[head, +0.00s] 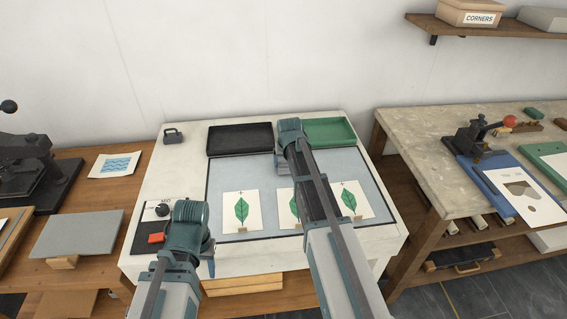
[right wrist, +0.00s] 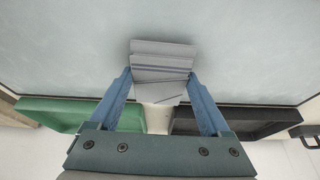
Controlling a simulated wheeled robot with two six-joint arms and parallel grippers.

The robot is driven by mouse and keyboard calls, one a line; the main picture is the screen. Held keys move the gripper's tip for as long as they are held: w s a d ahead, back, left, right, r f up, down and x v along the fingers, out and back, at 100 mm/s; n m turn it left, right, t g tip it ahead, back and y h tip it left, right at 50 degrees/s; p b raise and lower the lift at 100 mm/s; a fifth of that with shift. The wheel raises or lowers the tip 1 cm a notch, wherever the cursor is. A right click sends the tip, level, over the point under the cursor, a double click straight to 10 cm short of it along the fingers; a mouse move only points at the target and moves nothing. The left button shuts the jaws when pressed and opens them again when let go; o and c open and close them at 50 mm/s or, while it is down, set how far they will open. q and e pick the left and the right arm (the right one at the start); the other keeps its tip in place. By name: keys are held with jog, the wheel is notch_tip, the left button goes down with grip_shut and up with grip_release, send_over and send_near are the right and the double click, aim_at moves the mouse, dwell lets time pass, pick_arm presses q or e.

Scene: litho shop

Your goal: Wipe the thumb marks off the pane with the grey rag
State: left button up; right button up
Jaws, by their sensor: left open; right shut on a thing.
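The pane (head: 232,170) is the pale blue-grey, dark-edged top of a white light table. The grey rag (right wrist: 162,62) is a folded wad between the blue fingers of my right gripper (right wrist: 160,78), which is shut on it. It is over the pane near the trays; I cannot tell if it touches the glass. In the head view my right arm hides the rag. No thumb marks can be made out in either view. My left gripper (head: 209,262) is open at the table's front left, its fingers partly hidden by its own wrist.
Leaf prints (head: 241,212) lie along the pane's front. A black tray (head: 240,139) and a green tray (head: 330,131) stand at its back edge. A dark control panel with a red part (head: 156,238) is at front left. Benches flank the table.

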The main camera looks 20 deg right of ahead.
jog(key=shift+s+d, duration=0.25)
jog(key=shift+d, duration=0.95)
jog(key=shift+s+d+f, duration=0.1)
jog(key=shift+s+d, duration=0.1)
jog(key=shift+d, duration=0.6)
jog(key=shift+s+d, duration=0.2)
jog(key=shift+d, duration=0.6)
jog(key=shift+s+d, duration=0.15)
jog(key=shift+d, duration=0.7)
jog(key=shift+s+d, duration=0.15)
jog(key=shift+d, duration=0.7)
notch_tip(320, 180, up, 6)
jog(key=p, duration=0.6)
